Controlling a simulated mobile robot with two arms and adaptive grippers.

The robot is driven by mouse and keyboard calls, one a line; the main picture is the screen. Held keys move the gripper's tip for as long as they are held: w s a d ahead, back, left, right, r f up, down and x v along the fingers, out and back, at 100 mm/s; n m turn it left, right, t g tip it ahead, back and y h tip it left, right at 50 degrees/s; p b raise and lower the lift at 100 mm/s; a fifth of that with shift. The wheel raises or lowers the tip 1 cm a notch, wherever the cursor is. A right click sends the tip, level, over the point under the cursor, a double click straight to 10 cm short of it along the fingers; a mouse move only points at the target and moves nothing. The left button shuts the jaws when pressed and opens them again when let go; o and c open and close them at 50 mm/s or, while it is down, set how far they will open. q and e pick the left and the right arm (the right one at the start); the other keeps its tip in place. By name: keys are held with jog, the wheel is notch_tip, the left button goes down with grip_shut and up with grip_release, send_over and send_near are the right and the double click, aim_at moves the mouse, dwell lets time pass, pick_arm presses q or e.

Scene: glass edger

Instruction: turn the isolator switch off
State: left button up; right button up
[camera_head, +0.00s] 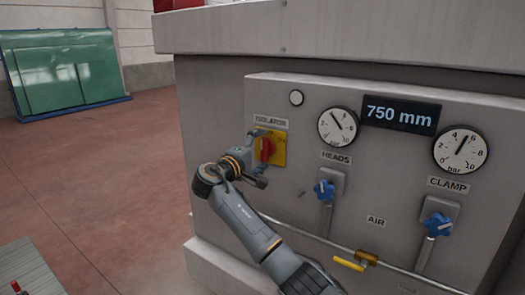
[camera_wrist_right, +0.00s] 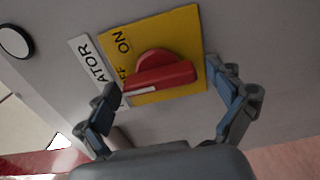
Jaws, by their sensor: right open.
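The isolator switch is a red knob (camera_head: 267,150) on a yellow plate (camera_head: 280,149) on the grey machine's front panel, under an ISOLATOR label. In the right wrist view the red knob (camera_wrist_right: 160,75) sits on the yellow plate (camera_wrist_right: 185,32), with ON readable and OFF partly hidden. My right gripper (camera_head: 266,146) is at the switch. In the right wrist view the right gripper (camera_wrist_right: 168,95) is open, one finger on either side of the knob, with gaps between fingers and knob. I cannot tell how deep the fingertips reach. My left gripper is not in view.
Right of the switch are the HEADS gauge (camera_head: 338,127), CLAMP gauge (camera_head: 460,150), a 750 mm display (camera_head: 400,114), blue knobs (camera_head: 325,190) and (camera_head: 438,224), and a yellow AIR valve handle (camera_head: 349,264). Open red floor (camera_head: 110,185) lies left.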

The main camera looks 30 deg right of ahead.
jog(key=v, duration=1.2)
jog(key=shift+f, duration=0.1)
